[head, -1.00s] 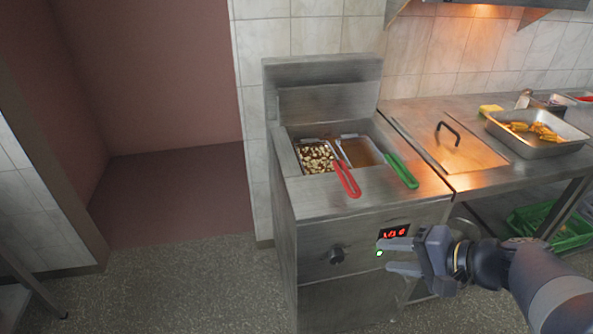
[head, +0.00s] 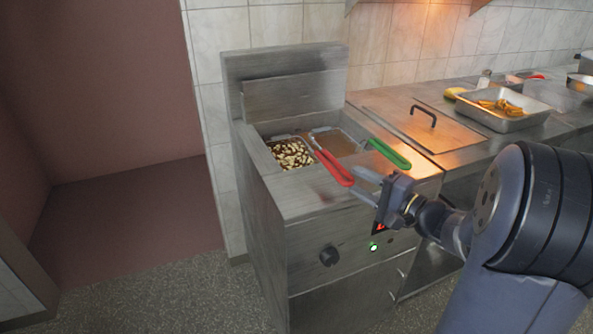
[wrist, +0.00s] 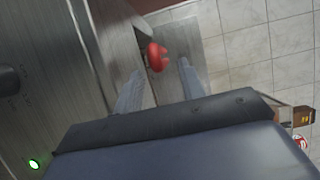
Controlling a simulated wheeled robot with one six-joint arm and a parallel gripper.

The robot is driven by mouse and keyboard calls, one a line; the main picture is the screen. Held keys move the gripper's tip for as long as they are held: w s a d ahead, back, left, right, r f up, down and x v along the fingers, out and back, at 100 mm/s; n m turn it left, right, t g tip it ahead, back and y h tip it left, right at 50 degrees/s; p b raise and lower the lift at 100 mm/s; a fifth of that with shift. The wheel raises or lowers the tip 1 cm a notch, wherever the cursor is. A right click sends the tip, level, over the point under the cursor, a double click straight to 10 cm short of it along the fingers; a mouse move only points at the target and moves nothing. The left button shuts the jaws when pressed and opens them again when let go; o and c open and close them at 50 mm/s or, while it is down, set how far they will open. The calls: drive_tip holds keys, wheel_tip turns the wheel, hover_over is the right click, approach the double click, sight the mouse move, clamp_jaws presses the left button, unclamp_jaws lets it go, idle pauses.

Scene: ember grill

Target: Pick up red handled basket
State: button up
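The red-handled basket (head: 290,154) sits in the left well of the fryer, holding pale brown-and-white pieces. Its red handle (head: 335,168) sticks out over the fryer's front ledge. My gripper (head: 360,183) is open and empty, just right of and slightly below the handle's end. In the wrist view, the red handle (wrist: 157,57) shows end-on between and beyond the two spread fingers (wrist: 160,70). I cannot tell how far it is from the fingertips.
A green handle (head: 390,153) projects from the neighbouring well, right of the red one. The steel fryer (head: 300,200) has a knob (head: 329,256) and a lit display. A counter to the right bears a black-handled lid (head: 424,116) and a food tray (head: 503,118).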

sight(341, 172)
drive_tip(key=x, duration=0.5)
drive_tip(key=shift+w+a+p, duration=0.2)
drive_tip(key=shift+w+p, duration=0.1)
drive_tip(key=shift+c, duration=0.6)
clamp_jaws()
